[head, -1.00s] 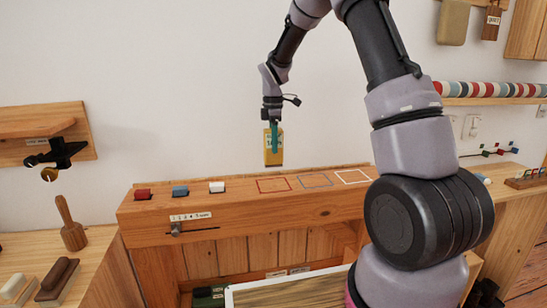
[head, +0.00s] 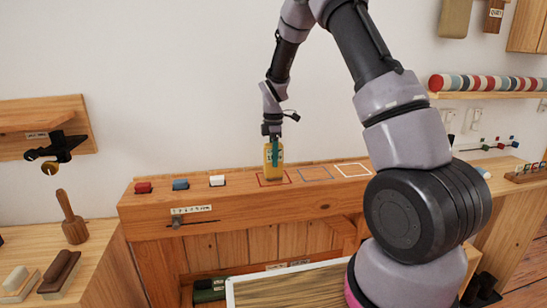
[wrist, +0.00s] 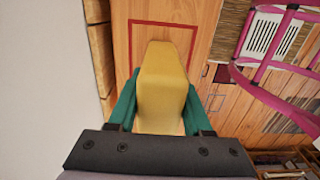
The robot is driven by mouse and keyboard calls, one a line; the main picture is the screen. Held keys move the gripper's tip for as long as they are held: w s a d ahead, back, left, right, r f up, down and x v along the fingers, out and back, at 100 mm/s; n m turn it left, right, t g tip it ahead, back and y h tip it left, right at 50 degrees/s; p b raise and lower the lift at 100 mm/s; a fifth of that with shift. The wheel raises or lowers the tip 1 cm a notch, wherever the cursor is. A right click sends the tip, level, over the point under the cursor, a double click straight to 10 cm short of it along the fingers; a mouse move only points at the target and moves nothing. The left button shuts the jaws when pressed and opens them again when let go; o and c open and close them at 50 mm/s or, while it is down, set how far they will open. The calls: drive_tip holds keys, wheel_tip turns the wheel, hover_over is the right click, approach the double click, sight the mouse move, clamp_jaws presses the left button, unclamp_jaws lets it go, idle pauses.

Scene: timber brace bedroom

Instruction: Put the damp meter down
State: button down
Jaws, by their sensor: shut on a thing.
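The damp meter (head: 273,171) is a yellow upright block with a label, held at the red outlined square (head: 276,183) on the wooden ledge. My gripper (head: 273,148) has its green fingers shut on its sides from above. In the wrist view the damp meter (wrist: 163,85) sits between the two green fingers, with the red outline (wrist: 163,22) around its far end. Its lower end is at or just above the ledge; I cannot tell whether it touches.
A grey-blue outlined square (head: 316,174) and a white one (head: 353,170) lie to the right, both empty. Red (head: 143,187), blue (head: 180,184) and white (head: 217,180) switches stand on the ledge to the left. A slider (head: 176,221) is on the ledge's front.

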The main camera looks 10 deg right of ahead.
drive_tip(key=shift+f, duration=0.1)
drive_tip(key=shift+c, duration=1.6)
unclamp_jaws()
